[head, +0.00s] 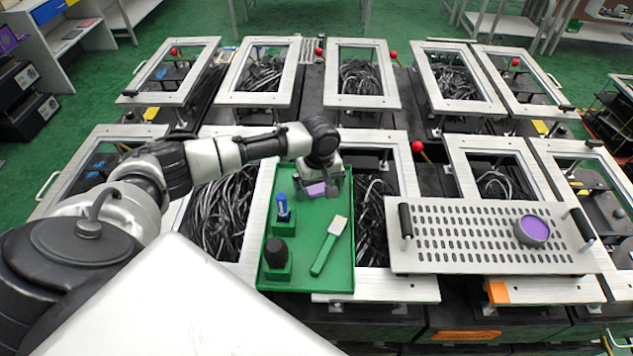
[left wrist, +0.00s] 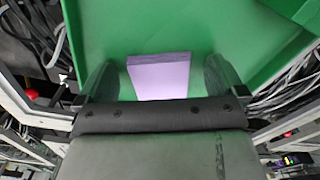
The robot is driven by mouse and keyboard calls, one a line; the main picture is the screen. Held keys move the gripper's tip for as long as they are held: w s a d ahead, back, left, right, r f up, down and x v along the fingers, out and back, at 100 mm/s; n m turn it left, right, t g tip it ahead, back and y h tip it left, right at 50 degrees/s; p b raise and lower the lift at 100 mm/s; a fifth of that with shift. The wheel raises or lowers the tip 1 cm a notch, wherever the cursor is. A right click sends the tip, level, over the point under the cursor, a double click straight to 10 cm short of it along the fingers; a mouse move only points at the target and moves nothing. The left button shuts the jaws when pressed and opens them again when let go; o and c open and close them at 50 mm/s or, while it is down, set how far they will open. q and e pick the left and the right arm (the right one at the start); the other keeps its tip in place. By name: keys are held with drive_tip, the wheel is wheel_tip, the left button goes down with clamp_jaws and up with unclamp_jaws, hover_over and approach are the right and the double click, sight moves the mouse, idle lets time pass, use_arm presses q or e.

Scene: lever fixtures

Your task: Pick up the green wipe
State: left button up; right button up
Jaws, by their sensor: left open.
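I see no green wipe. A lavender rectangular block (left wrist: 158,77), possibly a wipe, lies in the green tray (left wrist: 215,30). It also shows in the head view as a small purple patch (head: 316,189), partly hidden by my gripper. My left gripper (head: 320,192) points down over the far part of the tray. In the left wrist view its open fingers stand on either side of the block, with gaps on both sides. My right gripper is out of view.
The tray also holds a green-handled scraper or brush (head: 329,246), a blue item in a holder (head: 282,208) and a black-topped item (head: 276,254). A perforated plate (head: 460,235) to the right carries a dark cup with purple contents (head: 533,229). Metal frames with cables surround the tray.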

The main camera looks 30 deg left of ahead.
use_arm(q)
drive_tip(key=c, duration=1.1)
